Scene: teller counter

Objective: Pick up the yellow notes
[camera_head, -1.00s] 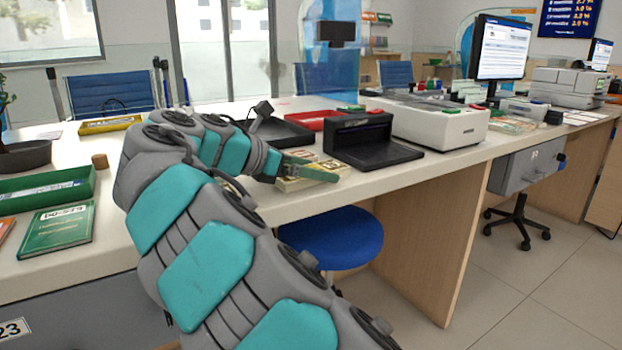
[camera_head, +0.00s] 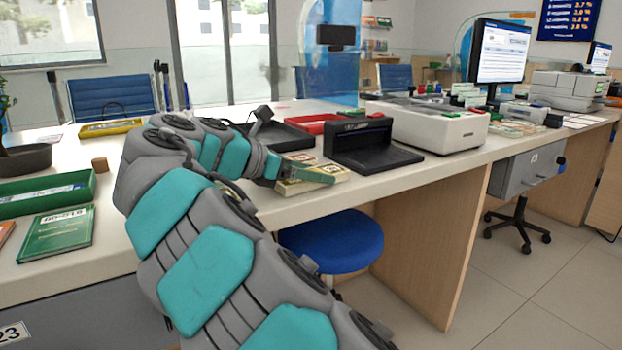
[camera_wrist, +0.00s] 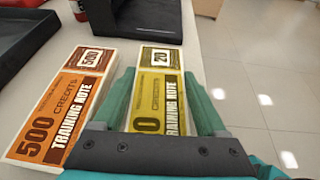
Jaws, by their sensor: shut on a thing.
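The yellow notes (camera_wrist: 160,88) are a bundle printed "TRAINING NOTE" and "20". In the wrist view they lie between the two green fingers of my gripper (camera_wrist: 160,100), which is shut on them. In the head view my gripper (camera_head: 308,172) is near the counter's front edge, with the yellow notes (camera_head: 312,184) at its fingers. I cannot tell whether the bundle is clear of the counter. An orange bundle of notes (camera_wrist: 62,105) marked "500" lies just left of my gripper in the wrist view.
A black device (camera_head: 368,148) stands right behind the notes, and a black tray (camera_head: 280,137) and red tray (camera_head: 318,122) lie further back. A white machine (camera_head: 432,128) stands to the right. A blue stool (camera_head: 332,240) is below the counter edge (camera_head: 400,180).

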